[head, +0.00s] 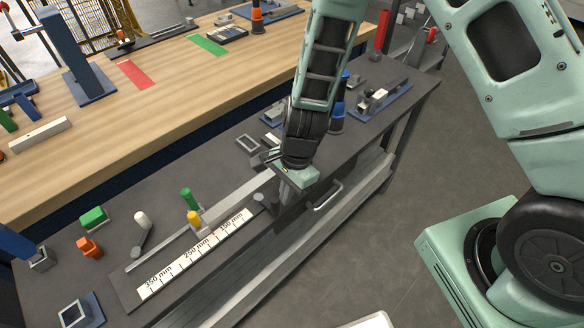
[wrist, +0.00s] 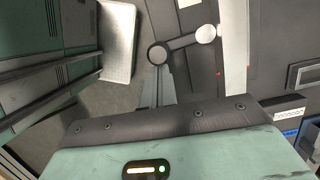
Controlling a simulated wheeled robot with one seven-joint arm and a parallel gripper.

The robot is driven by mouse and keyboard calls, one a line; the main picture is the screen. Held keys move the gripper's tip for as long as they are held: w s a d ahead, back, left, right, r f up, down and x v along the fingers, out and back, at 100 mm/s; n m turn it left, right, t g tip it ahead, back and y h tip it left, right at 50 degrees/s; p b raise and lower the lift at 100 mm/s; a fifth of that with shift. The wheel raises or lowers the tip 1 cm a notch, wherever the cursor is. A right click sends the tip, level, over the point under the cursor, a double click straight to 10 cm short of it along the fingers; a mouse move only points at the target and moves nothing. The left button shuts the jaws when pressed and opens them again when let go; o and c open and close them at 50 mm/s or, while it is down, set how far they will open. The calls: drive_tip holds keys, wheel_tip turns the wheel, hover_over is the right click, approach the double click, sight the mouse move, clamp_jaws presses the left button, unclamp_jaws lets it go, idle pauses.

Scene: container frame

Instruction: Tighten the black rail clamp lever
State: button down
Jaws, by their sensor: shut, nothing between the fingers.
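The black rail clamp lever shows in the wrist view as a dark round hub (wrist: 158,53) with a dark arm reaching right to a pale grey round end (wrist: 205,33) near the light rail. In the head view its grey end (head: 259,199) stands beside the short end of the ruler; the hub seems hidden behind my gripper. My gripper (head: 286,196) is shut and empty, pointing down by the bench's front edge. Its narrow fingers (wrist: 159,86) show just below the hub in the wrist view. I cannot tell whether they touch the lever.
A white ruler (head: 195,255) lies along the grey rail (head: 205,217). Green (head: 187,199) and yellow (head: 194,218) posts and a white-knobbed lever (head: 141,219) stand left. A metal handle (head: 328,196) juts from the bench front. Fixtures (head: 380,101) occupy the far end.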

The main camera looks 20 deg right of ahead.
drive_tip(key=shift+s+a, duration=0.1)
idle(0.7)
drive_tip(key=w+d+r, duration=0.1)
drive_tip(key=d+r, duration=0.5)
drive_tip(key=r, duration=0.3)
drive_tip(key=shift+w+r+b, duration=0.35)
drive_tip(key=shift+w, duration=0.05)
drive_tip(key=s+a+r+n+h+b, duration=0.1)
drive_tip(key=s+r+n, duration=0.4)
drive_tip(key=s+n, duration=0.4)
drive_tip(key=s+a+r+n+t+h+b, duration=0.1)
drive_tip(key=s+r+n, duration=0.5)
drive_tip(key=s+n, duration=0.3)
drive_tip(key=shift+r+n, duration=0.25)
drive_tip(key=shift+n, duration=1.25)
